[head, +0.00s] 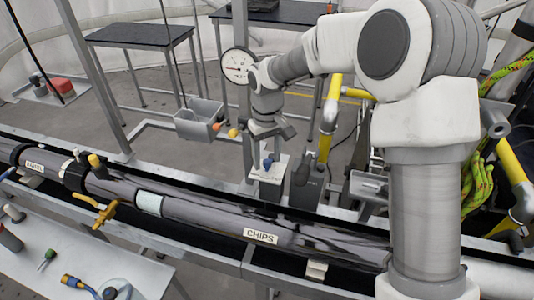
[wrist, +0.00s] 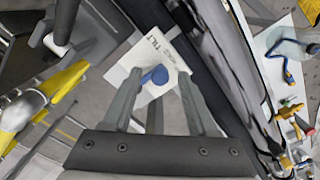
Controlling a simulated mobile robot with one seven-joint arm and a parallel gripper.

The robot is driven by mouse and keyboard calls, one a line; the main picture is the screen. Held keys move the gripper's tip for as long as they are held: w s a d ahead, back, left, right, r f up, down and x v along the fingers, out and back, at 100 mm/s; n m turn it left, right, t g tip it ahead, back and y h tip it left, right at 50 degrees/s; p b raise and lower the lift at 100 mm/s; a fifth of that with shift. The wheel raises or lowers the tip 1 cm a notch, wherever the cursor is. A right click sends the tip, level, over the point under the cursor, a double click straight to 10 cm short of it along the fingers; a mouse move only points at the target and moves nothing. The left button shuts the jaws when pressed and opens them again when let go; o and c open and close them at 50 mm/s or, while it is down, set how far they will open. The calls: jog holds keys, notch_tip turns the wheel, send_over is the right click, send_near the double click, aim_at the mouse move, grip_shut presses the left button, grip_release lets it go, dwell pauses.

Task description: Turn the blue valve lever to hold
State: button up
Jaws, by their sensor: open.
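The blue valve lever (head: 267,162) stands on a small white-topped box (head: 268,175) beyond the long dark pipe. In the wrist view the blue lever (wrist: 156,75) sits on a white plate (wrist: 122,72) marked "TILT", with a second, smaller word too blurred to read surely. My gripper (head: 270,143) is above the box, pointing down. In the wrist view my gripper (wrist: 159,80) is open, and the lever appears between its two fingertips, apart from both. I cannot tell how far the tips are above the plate.
A long dark pipe (head: 200,206) labelled "CHIPS" runs in front of the box. Yellow tubing (head: 327,120) stands close on the right. A grey bin (head: 200,118) and a round gauge (head: 237,65) are on the left. A white table (head: 60,265) holds small parts.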

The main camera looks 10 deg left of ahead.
aim_at(267, 161)
notch_tip(267, 161, up, 17)
jog(key=shift+r+b, duration=0.2)
jog(key=shift+b, duration=0.1)
dwell(0.4)
